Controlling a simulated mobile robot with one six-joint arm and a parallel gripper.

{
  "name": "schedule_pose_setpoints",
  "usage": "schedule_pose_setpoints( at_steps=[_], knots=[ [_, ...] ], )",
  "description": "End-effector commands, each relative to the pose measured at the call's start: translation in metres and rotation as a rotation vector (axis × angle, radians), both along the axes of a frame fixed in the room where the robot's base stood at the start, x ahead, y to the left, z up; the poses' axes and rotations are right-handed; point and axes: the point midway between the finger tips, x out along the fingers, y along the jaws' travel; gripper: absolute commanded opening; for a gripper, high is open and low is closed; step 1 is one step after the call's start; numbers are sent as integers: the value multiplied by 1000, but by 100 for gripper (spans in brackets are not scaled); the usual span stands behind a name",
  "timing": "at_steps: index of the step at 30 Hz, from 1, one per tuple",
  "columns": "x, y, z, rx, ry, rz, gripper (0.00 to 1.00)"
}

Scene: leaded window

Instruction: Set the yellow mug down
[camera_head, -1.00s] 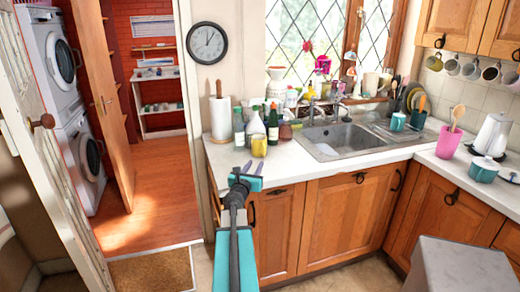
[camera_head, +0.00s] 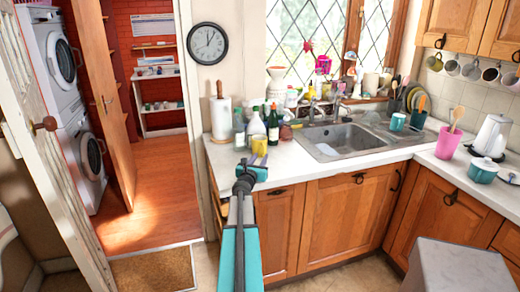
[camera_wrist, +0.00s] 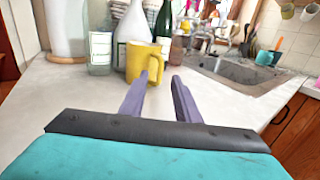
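The yellow mug (camera_head: 259,145) stands upright on the white countertop (camera_head: 297,160), near its left end and in front of several bottles. In the wrist view the mug (camera_wrist: 144,60) is just beyond my fingertips, with its handle toward the right. My gripper (camera_head: 260,159) is in front of the mug, low over the counter. In the wrist view my gripper (camera_wrist: 160,78) has its two purple fingers apart with nothing between them.
A glass bottle (camera_wrist: 100,52), a white bottle (camera_head: 257,126) and a green bottle (camera_head: 273,124) stand close behind the mug. A paper towel roll (camera_head: 221,117) is to the left. The sink (camera_head: 345,141) is to the right. The counter between is clear.

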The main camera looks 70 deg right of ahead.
Motion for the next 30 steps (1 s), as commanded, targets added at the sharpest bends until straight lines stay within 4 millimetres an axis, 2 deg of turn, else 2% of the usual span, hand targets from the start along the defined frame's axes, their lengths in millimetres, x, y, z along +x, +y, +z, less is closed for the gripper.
schedule_pose_setpoints(
  at_steps=[14,30],
  knots=[
    [0,-5,1,0,0,-1,29],
    [3,-48,3,0,0,-1,29]
  ],
)
